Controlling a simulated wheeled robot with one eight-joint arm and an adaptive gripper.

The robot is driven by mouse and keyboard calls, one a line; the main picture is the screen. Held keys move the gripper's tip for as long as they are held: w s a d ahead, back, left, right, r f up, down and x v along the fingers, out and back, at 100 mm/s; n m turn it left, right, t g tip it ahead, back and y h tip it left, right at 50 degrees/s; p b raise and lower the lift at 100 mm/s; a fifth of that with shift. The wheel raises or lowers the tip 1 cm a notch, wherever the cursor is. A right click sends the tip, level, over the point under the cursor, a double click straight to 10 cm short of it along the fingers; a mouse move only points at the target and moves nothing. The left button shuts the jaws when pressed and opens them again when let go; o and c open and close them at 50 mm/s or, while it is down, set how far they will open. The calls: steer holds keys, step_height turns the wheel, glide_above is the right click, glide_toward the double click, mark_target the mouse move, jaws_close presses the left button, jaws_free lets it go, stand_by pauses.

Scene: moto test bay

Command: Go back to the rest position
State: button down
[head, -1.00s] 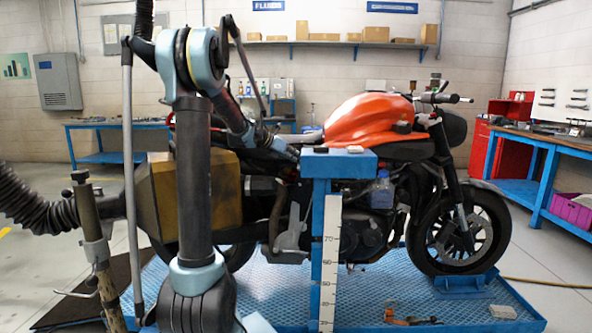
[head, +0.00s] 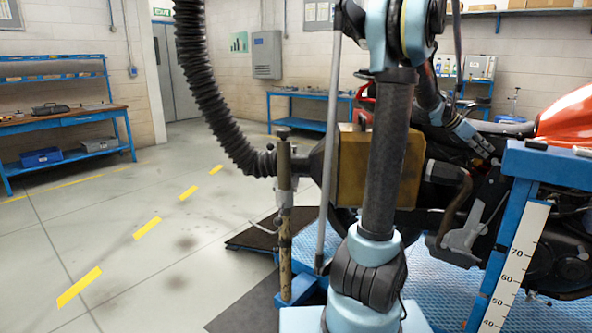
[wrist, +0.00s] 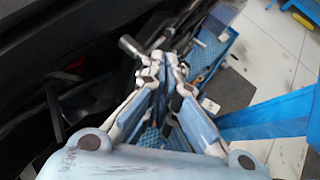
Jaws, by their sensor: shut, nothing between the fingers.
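My gripper (wrist: 165,62) is shut with nothing in its fingers. In the wrist view its two fingers come together near the picture's middle, beside dark motorcycle parts. In the head view my gripper (head: 482,145) is small and reaches down beside the motorcycle's seat, left of the orange tank (head: 572,116). My arm stands folded upright in front of the bike. Whether the fingers touch the bike I cannot tell.
A blue stand (head: 545,175) with a white measuring scale (head: 516,262) is right of my arm. A brass-coloured box (head: 352,168) and black hose (head: 218,100) are close behind and left. A blue workbench (head: 60,120) stands far left. The floor between is clear.

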steer(key=s+a+f+m+t+y, duration=0.1)
steer(key=s+a+f+m+y, duration=0.15)
steer(key=a, duration=0.75)
steer(key=s+a+f+m+t+y, duration=0.1)
steer(key=a+f+m, duration=0.15)
steer(key=a, duration=0.85)
steer(key=s+a+f+m+t+y, duration=0.1)
steer(key=s+a+f+m+t, duration=0.15)
steer(key=a, duration=0.75)
steer(key=s+a+f+m+y, duration=0.3)
steer(key=s+a+f, duration=0.4)
steer(key=a, duration=0.4)
steer(key=s+a+f+m+y, duration=0.3)
steer(key=s+a+f+m, duration=0.2)
steer(key=a, duration=0.6)
steer(key=s+f, duration=0.2)
steer(key=s, duration=0.1)
steer(key=shift+s+a, duration=0.25)
steer(key=shift+a, duration=0.05)
